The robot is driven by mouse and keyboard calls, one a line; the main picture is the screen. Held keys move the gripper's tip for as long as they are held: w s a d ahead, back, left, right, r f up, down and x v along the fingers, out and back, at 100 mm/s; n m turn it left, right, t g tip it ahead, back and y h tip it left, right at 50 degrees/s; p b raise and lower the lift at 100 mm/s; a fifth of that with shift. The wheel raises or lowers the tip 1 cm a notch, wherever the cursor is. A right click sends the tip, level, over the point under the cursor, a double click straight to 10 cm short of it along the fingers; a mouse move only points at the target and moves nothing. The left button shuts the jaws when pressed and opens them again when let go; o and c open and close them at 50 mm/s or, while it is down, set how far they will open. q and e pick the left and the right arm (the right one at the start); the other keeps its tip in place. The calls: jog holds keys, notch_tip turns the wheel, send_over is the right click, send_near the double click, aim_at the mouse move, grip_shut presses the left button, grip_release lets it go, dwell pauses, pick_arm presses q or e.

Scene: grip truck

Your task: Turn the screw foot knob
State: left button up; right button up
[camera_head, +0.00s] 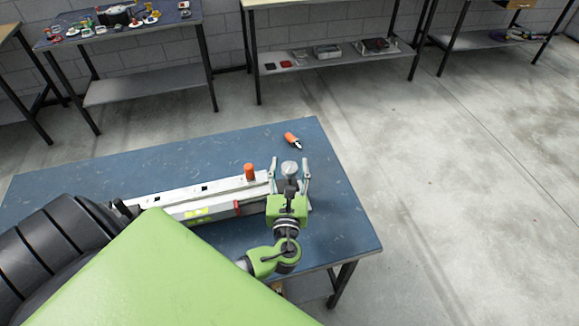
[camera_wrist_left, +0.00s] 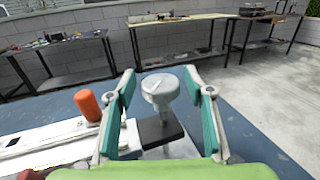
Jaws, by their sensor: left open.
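The screw foot knob is a round grey-white knob (camera_head: 290,168) at the right end of a long white metal fixture (camera_head: 200,196) on the blue table. It also shows in the left wrist view (camera_wrist_left: 160,90), standing upright above a dark block. My left gripper (camera_head: 289,172) is open, with its teal-padded fingers on either side of the knob. In the left wrist view the gripper (camera_wrist_left: 160,98) shows gaps between both pads and the knob. My right gripper is not in view.
An orange cylinder (camera_head: 249,171) stands upright on the fixture, left of the gripper. A small red part (camera_head: 237,207) sits on its front side. An orange-handled tool (camera_head: 292,140) lies behind the knob. The table's right side (camera_head: 345,215) is clear. Other workbenches stand along the wall.

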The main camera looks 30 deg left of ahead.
pick_arm(q)
jog(key=shift+c, duration=0.4)
jog(key=c, duration=1)
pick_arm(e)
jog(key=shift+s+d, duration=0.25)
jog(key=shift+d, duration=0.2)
pick_arm(q)
jog(key=shift+d, duration=0.1)
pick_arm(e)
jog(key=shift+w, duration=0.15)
